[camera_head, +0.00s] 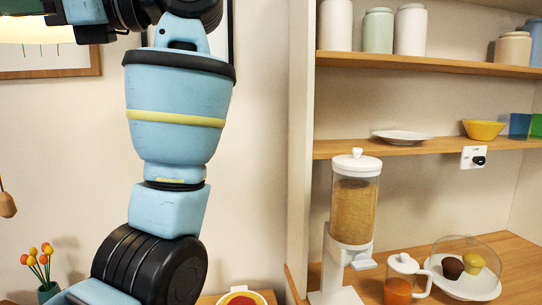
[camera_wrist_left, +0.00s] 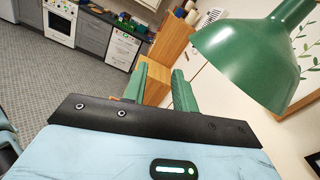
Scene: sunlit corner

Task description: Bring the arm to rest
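My left arm (camera_head: 172,115) fills the left of the head view, its blue links running from the top edge down to the bottom left. Its gripper is outside the head view. In the left wrist view the left gripper (camera_wrist_left: 161,82) shows two green fingers standing apart, with nothing between them. It is open and empty. Behind the fingers is a wooden cabinet or shelf side. My right gripper is in neither view.
A green lamp shade (camera_wrist_left: 252,50) hangs close to the right of the left gripper. In the head view, a cereal dispenser (camera_head: 354,205), an orange-filled pitcher (camera_head: 398,290) and a glass dome (camera_head: 467,262) over muffins stand on the right counter. Shelves (camera_head: 430,66) hold jars and bowls.

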